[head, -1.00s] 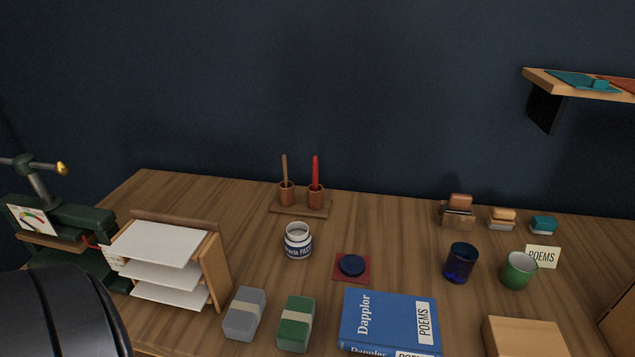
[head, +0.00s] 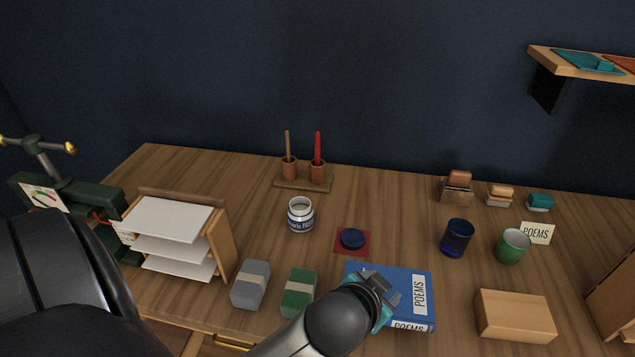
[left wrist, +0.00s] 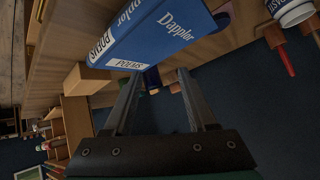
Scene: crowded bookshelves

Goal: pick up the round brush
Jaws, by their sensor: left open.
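Two slim handled tools stand upright in a small wooden holder with two brown cups (head: 303,182) at the back of the desk. One has a tan wooden handle (head: 287,144) and the other a red handle (head: 318,146). Their lower ends are hidden in the cups, so I cannot tell which is the round brush. The red one also shows in the left wrist view (left wrist: 287,61). My left gripper (head: 387,288) is open and empty over the blue book (head: 408,287), well in front of and to the right of the holder. My right gripper is not in view.
A white paste jar (head: 301,214), a dark round lid (head: 352,238) on a red square, and grey (head: 251,284) and green (head: 299,291) blocks lie before the holder. A paper rack (head: 228,245) stands left. Blue (head: 457,238) and green (head: 512,246) cups stand right.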

